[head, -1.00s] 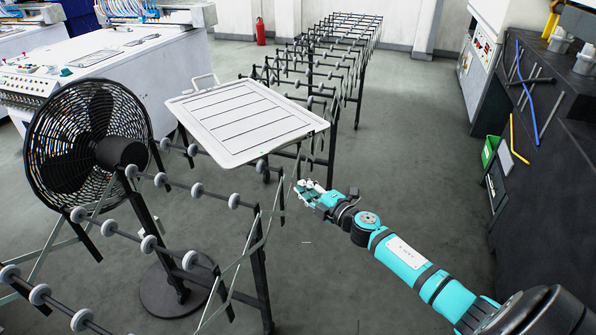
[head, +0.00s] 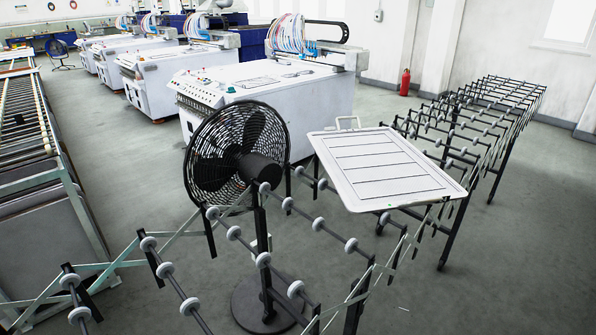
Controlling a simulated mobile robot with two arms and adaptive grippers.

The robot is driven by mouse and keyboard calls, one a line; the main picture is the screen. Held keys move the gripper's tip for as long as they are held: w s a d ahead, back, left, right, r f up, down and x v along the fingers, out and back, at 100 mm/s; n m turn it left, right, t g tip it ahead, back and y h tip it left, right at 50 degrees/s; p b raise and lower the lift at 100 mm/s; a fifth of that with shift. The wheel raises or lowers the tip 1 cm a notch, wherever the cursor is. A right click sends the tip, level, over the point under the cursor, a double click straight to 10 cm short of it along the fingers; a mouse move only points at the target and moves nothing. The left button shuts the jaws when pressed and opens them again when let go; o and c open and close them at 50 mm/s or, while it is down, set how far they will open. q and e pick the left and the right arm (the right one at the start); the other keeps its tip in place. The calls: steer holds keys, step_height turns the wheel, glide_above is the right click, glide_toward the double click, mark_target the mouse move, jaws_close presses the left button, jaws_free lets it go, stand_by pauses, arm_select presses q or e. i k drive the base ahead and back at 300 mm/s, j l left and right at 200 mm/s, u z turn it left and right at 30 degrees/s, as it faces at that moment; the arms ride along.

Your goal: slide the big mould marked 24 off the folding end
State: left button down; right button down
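A big flat white mould (head: 385,168) with dark lines across its face lies on the folding roller conveyor (head: 335,232), right of centre in the head view. A pale handle stands up at its far left edge. I cannot read any number on it. The mould covers the rollers beneath it. Neither of my grippers is in the head view now.
A black pedestal fan (head: 237,155) stands close to the conveyor, left of the mould. The conveyor's far stretch (head: 470,115) runs back to the right. White machines (head: 265,95) stand behind, and a rack (head: 40,170) is at the left. Floor right of the conveyor is clear.

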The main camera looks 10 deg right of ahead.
mark_target(371, 169)
steer(key=i+l+u, duration=0.15)
steer(key=l+u, duration=0.8)
steer(key=l, duration=0.7)
steer(key=l+u, duration=0.15)
steer(key=l, duration=0.65)
steer(key=l+u, duration=0.1)
steer(key=l, duration=0.7)
steer(key=k+l+u, duration=0.15)
steer(key=l, duration=0.65)
